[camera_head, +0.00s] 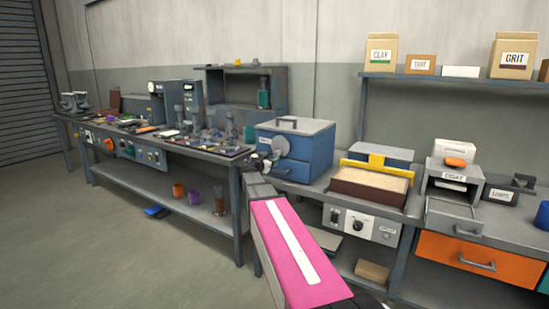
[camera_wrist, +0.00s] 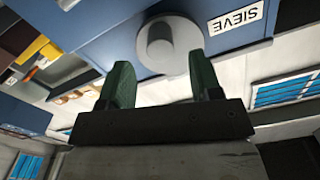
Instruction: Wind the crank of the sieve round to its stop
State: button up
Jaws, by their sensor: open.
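The sieve (camera_head: 310,155) is a blue box with a grey lid on the bench in the head view. Its grey round crank (camera_head: 281,147) is on the face toward me, beside a small label. In the wrist view, the blue face (camera_wrist: 110,40) carries an upside-down SIEVE label (camera_wrist: 237,17). The crank's disc and projecting knob (camera_wrist: 160,42) show there too. My gripper (camera_wrist: 162,70) is open, its two dark green fingers apart. The knob appears between and just beyond the fingertips; I see no contact. In the head view I cannot make out the fingers.
Right of the sieve is a brown tray (camera_head: 352,190) with a yellow bar (camera_head: 376,162). A grey COAT unit (camera_head: 453,183) stands farther right. The left bench (camera_head: 205,155) is crowded with tools and small parts. The floor (camera_head: 110,240) at left is mostly clear.

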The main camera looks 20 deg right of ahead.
jog(key=v, duration=0.5)
dwell(0.3)
jog(key=s+a+f+n+g+y, duration=0.2)
jog(key=s+f+n+g+y, duration=0.1)
jog(key=s+f, duration=0.55)
jog(key=s+a+f+n+g+y, duration=0.25)
jog(key=s+f+g, duration=0.2)
jog(key=f, duration=0.75)
jog(key=s+a+f+n+g+y, duration=0.3)
jog(key=s+a+f+n+y, duration=0.5)
jog(key=s, duration=0.6)
notch_tip(320, 180, down, 3)
jog(key=a, duration=0.2)
jog(key=shift+s+a+f+y, duration=0.2)
jog(key=shift+s+a+y, duration=0.15)
jog(key=shift+g, duration=0.25)
